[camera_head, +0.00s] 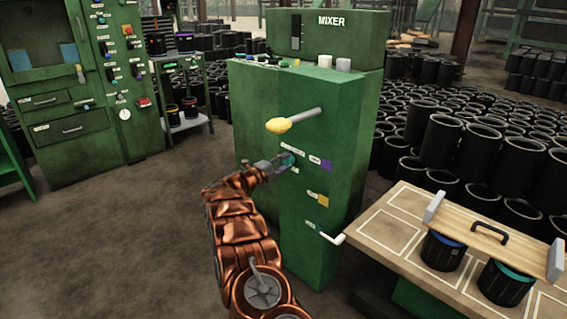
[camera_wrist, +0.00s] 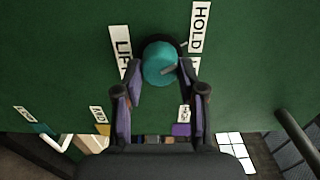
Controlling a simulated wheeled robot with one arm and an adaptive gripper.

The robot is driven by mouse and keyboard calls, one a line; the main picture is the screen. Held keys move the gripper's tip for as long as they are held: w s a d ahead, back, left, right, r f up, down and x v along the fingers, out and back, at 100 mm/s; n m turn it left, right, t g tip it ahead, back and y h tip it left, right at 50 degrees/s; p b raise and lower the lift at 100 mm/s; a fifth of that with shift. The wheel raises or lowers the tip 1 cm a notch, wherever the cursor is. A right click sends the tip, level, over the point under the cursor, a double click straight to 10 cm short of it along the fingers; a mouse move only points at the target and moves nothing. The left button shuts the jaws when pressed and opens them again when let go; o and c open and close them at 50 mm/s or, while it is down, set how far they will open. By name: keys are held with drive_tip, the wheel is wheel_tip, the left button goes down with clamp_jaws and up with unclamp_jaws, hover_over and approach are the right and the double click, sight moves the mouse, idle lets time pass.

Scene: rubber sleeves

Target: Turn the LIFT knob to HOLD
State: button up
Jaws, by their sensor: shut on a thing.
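The LIFT knob (camera_wrist: 158,62) is round and teal, with a small grey mark on its face, on the green panel of the machine marked MIXER (camera_head: 331,21). In the wrist view the LIFT label (camera_wrist: 121,50) is to its left and the HOLD label (camera_wrist: 200,28) to its upper right. Another label to its right is partly hidden by a finger. I cannot tell surely which label the mark points at. My gripper (camera_wrist: 160,82) is shut on the knob, one finger on each side. In the head view my gripper (camera_head: 279,164) reaches the panel from the left, and the knob is small there.
A yellow-tipped lever (camera_head: 280,125) sticks out above the knob. Purple (camera_head: 326,165) and yellow (camera_head: 322,201) tabs and a white handle (camera_head: 333,238) are on the panel. A table (camera_head: 384,232) with black sleeves stands at right. Floor at left is clear.

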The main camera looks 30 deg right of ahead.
drive_tip(key=o, duration=1.1)
drive_tip(key=shift+o, duration=0.2)
drive_tip(key=v, duration=1.2)
